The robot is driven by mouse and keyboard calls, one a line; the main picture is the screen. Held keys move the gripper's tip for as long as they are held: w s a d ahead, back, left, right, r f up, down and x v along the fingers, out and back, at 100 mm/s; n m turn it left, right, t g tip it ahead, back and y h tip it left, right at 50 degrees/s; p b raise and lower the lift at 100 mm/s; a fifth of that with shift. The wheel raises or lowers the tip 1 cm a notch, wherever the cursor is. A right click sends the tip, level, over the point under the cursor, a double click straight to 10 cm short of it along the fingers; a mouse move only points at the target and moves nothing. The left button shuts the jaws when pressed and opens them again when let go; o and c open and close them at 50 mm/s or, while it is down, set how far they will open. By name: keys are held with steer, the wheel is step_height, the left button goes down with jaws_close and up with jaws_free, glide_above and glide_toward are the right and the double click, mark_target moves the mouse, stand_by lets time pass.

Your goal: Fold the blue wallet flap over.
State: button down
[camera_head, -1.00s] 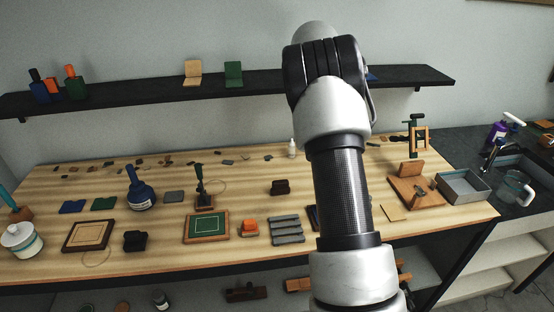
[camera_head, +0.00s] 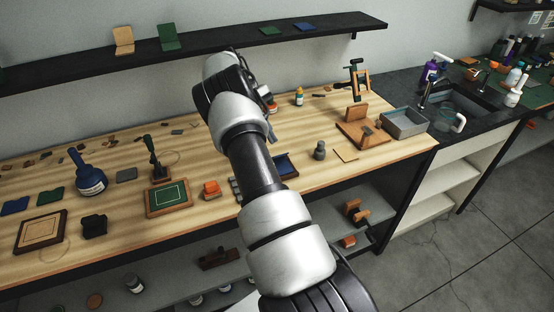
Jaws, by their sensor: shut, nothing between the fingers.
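A flat blue leather-like piece (camera_head: 15,207) lies at the left end of the wooden bench, beside a similar green piece (camera_head: 50,197). Another flat blue piece (camera_head: 303,27) lies on the dark wall shelf, right of a flat green one (camera_head: 271,31). I cannot tell which blue piece is the wallet, or how its flap stands. My arm rises across the middle of the view and bends over the bench.
A tan folded piece (camera_head: 123,40) and a green one (camera_head: 168,38) stand open on the shelf. A sink is at the right.

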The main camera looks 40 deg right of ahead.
steer(key=b+x, duration=0.2)
steer(key=x, duration=0.2)
steer(key=shift+f, duration=0.1)
steer(key=shift+w, duration=0.1)
steer(key=shift+s+a+f+b, duration=0.2)
steer(key=shift+s+f+b, duration=0.2)
steer(key=shift+s+f, duration=0.3)
steer(key=shift+s+a+f+b, duration=0.1)
steer(key=shift+s+f+b, duration=0.15)
steer(key=shift+f, duration=0.15)
steer(key=shift+s+f+b, duration=0.15)
steer(key=shift+f+b, duration=0.1)
steer(key=shift+f, duration=0.15)
steer(key=p+v, duration=0.4)
steer(key=v, duration=0.4)
steer(key=shift+p, duration=0.4)
steer(key=shift+r, duration=0.1)
